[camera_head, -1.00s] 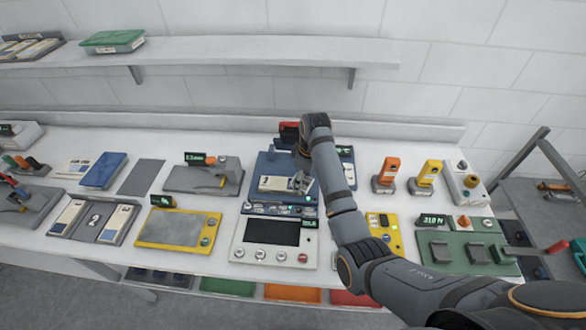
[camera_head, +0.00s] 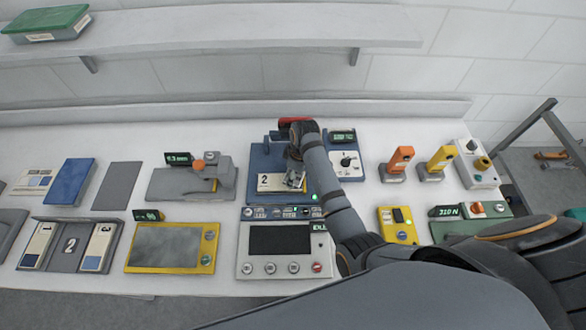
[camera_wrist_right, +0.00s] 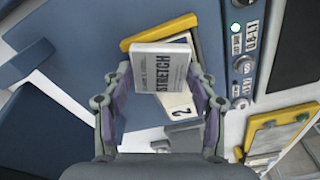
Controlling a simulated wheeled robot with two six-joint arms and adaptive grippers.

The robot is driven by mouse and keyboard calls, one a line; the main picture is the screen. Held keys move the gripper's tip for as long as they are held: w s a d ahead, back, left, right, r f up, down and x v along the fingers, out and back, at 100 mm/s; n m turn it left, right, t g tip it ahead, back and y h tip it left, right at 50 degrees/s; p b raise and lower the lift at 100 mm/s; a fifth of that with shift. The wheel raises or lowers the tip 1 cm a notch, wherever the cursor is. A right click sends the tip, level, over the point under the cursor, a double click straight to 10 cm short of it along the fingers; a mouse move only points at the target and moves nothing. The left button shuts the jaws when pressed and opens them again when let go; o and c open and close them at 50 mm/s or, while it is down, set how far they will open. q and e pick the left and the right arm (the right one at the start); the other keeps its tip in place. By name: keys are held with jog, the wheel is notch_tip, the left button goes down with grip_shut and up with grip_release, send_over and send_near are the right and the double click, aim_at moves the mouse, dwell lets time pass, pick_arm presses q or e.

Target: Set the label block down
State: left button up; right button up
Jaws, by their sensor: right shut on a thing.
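The label block (camera_wrist_right: 160,75) is a flat pale block with dark print reading "STRETCH". My right gripper (camera_wrist_right: 158,92) is shut on it in the right wrist view, with a finger on each side. It is over the blue machine (camera_wrist_right: 60,105), above or on a pale plate marked "2" (camera_wrist_right: 180,112) with a yellow edge; I cannot tell whether they touch. In the head view my right gripper (camera_head: 295,179) is at the blue machine (camera_head: 323,165), beside the plate marked "2" (camera_head: 268,182); the block is hard to make out there. My left gripper is not in view.
A grey rack (camera_head: 70,272) at left has a bare middle slot marked "2" between two pale blocks. A yellow-framed plate (camera_head: 130,264), a white panel with a dark screen (camera_head: 245,270) and a grey device (camera_head: 165,185) stand nearby. Bare bench (camera_head: 225,140) shows behind.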

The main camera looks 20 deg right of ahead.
aim_at(298, 179)
jog(key=shift+s+f, duration=0.1)
jog(key=shift+f, duration=0.05)
jog(key=o, duration=0.9)
jog(key=shift+s, duration=0.3)
jog(key=shift+o, duration=1.4)
jog(key=shift+s+d+r, duration=0.15)
jog(key=shift+s+r, duration=0.2)
jog(key=shift+s, duration=0.05)
jog(key=shift+w, duration=0.3)
notch_tip(298, 179, up, 4)
jog(key=shift+d+f+b, duration=0.15)
jog(key=shift+f+b, duration=0.05)
jog(key=shift+b, duration=0.55)
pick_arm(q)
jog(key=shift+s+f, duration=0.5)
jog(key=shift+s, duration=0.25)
pick_arm(e)
notch_tip(298, 179, up, 8)
jog(key=s, duration=0.1)
jog(key=shift+d+r, duration=0.15)
jog(key=shift+d, duration=0.25)
